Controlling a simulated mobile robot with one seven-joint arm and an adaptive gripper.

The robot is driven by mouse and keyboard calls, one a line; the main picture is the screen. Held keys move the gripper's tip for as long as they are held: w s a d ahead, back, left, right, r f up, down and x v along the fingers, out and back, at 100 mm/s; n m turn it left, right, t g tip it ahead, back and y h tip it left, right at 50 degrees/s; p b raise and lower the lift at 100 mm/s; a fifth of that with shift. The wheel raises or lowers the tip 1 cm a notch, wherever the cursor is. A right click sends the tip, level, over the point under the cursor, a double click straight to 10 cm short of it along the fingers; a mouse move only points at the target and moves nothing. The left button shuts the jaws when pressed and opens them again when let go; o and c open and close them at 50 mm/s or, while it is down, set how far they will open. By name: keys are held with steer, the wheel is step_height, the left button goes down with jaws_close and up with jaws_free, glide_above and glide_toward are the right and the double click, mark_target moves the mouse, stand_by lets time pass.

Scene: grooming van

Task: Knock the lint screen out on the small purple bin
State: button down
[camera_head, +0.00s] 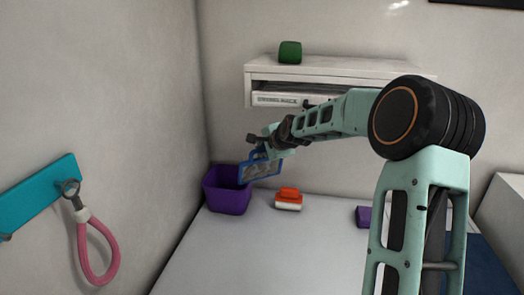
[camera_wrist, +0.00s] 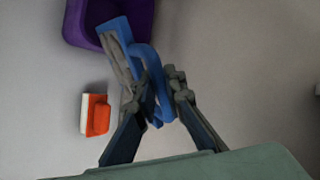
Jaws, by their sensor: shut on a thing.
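The lint screen (camera_head: 262,170) has a blue frame and a grey lint-covered face. My gripper (camera_head: 270,150) is shut on its blue handle and holds it in the air by the right rim of the small purple bin (camera_head: 226,198). In the wrist view, my gripper (camera_wrist: 157,100) has its fingers on both sides of the blue handle (camera_wrist: 158,75). The screen's far end overlaps the edge of the purple bin (camera_wrist: 78,24) there. I cannot tell whether screen and rim touch. The bin stands upright in the table's back left corner; its inside is mostly hidden.
An orange and white brush-like block (camera_head: 288,199) lies right of the bin. Another purple item (camera_head: 363,216) is partly behind my arm. A wall shelf (camera_head: 330,70) with a green object (camera_head: 290,52) is above. A pink loop (camera_head: 90,250) hangs at left. The front table (camera_head: 250,255) is clear.

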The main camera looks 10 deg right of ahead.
steer(key=shift+s+f+b, duration=0.1)
steer(key=shift+f+b, duration=0.6)
steer(key=shift+b, duration=0.05)
stand_by(1.4)
steer(key=shift+r+p, duration=0.35)
steer(key=shift+r, duration=0.45)
steer(key=shift+f+b, duration=0.85)
steer(key=shift+b, duration=0.05)
stand_by(1.6)
steer(key=shift+r, duration=0.1)
